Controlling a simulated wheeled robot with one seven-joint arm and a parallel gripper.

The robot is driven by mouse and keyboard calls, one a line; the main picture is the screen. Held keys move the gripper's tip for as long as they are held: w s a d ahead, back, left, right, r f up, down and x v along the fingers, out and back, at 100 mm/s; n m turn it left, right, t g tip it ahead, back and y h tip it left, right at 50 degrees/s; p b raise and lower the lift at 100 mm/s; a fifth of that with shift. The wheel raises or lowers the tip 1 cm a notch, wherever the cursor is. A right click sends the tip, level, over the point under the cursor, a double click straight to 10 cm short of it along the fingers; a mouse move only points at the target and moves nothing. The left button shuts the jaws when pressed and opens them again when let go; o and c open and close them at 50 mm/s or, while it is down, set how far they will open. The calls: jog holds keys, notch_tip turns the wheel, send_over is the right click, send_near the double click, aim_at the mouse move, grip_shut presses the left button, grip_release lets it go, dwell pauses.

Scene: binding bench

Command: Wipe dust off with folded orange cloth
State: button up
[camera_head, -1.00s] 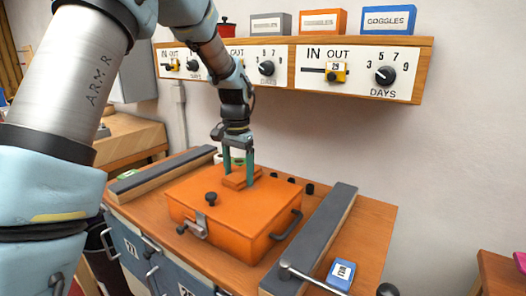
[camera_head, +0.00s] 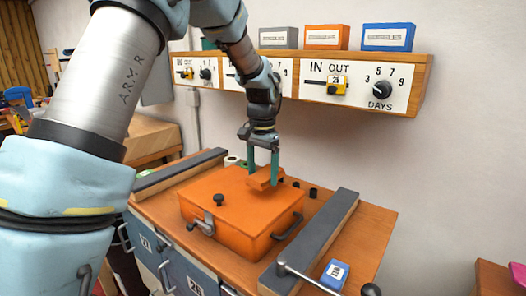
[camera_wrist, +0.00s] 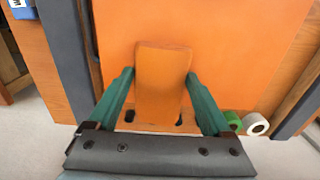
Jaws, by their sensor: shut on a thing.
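The folded orange cloth (camera_head: 260,182) is a small thick pad at the back right of the orange box's lid. My gripper (camera_head: 263,175) points down with its green fingers shut on the cloth. In the wrist view the cloth (camera_wrist: 161,85) sits between the two fingers (camera_wrist: 160,76), over the orange lid (camera_wrist: 235,50). The cloth looks slightly tilted, and I cannot tell whether it touches the lid. The orange box (camera_head: 225,203) is closed, with a black knob, a front latch and a side handle. I cannot make out dust on it.
Grey-topped rails flank the box, at left (camera_head: 180,172) and right (camera_head: 318,235). White and green rolls (camera_wrist: 255,124) and small black pegs stand behind it. A blue labelled block (camera_head: 335,274) lies at front right. A wall shelf (camera_head: 425,75) with dials hangs behind.

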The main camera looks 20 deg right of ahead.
aim_at(262, 175)
jog(key=shift+r+p, duration=1.65)
jog(key=shift+r, duration=0.75)
jog(key=o, duration=0.7)
jog(key=c, duration=0.7)
